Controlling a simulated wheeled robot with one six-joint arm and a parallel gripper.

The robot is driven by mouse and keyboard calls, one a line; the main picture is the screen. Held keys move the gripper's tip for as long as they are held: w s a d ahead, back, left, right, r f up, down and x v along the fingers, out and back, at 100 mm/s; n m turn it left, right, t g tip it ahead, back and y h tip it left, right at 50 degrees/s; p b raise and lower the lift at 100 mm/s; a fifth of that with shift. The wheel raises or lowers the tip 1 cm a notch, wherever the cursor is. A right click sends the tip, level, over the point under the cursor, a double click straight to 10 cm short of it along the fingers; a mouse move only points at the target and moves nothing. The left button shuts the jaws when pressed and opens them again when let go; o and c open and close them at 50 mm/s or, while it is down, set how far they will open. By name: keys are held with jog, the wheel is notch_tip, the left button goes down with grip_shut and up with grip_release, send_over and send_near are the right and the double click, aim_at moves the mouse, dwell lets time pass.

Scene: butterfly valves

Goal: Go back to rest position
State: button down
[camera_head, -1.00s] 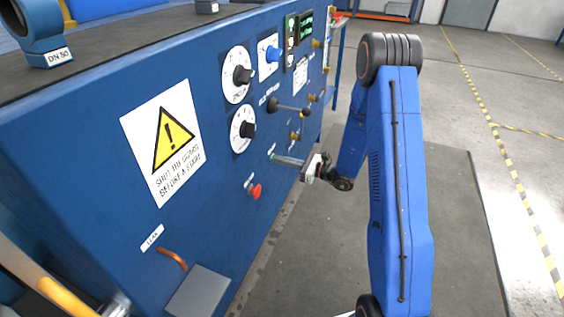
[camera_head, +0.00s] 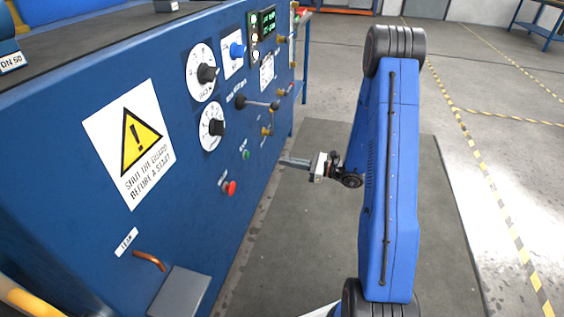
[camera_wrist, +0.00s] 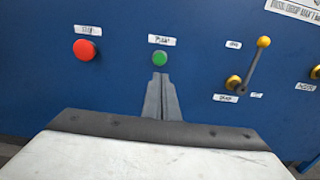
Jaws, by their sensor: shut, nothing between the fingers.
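My gripper (camera_head: 284,161) is in front of the blue panel (camera_head: 190,160), clear of it in the head view, with its fingers pointing left toward the panel. In the wrist view its two grey fingers (camera_wrist: 161,80) lie together with nothing between them. Just beyond the tips in that view is a green push button (camera_wrist: 160,58), which also shows in the head view (camera_head: 245,155). A red stop button (camera_wrist: 85,50) sits to its left, and it shows in the head view too (camera_head: 230,188).
Open floor (camera_head: 440,200) lies to the right.

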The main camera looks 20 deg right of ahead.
jog(key=shift+r, duration=0.1)
dwell(0.4)
jog(key=s+a+r+n+g+h, duration=0.2)
jog(key=s+a+r+n+g, duration=0.45)
jog(key=s, duration=0.45)
jog(key=s+a+r+n+g+h, duration=0.1)
jog(key=s+a+r+n+g, duration=0.4)
jog(key=s+a+r+n, duration=0.4)
jog(key=s+d+r+n+t+h, duration=0.2)
jog(key=s+d+n+h, duration=0.3)
jog(key=s, duration=0.4)
jog(key=s+d+r+n+t+h, duration=0.3)
jog(key=s+d+h, duration=0.3)
jog(key=s, duration=0.3)
jog(key=shift+d+r+n+t+h, duration=0.3)
jog(key=shift+d+r+n+t, duration=0.05)
jog(key=shift+d+r+n, duration=0.5)
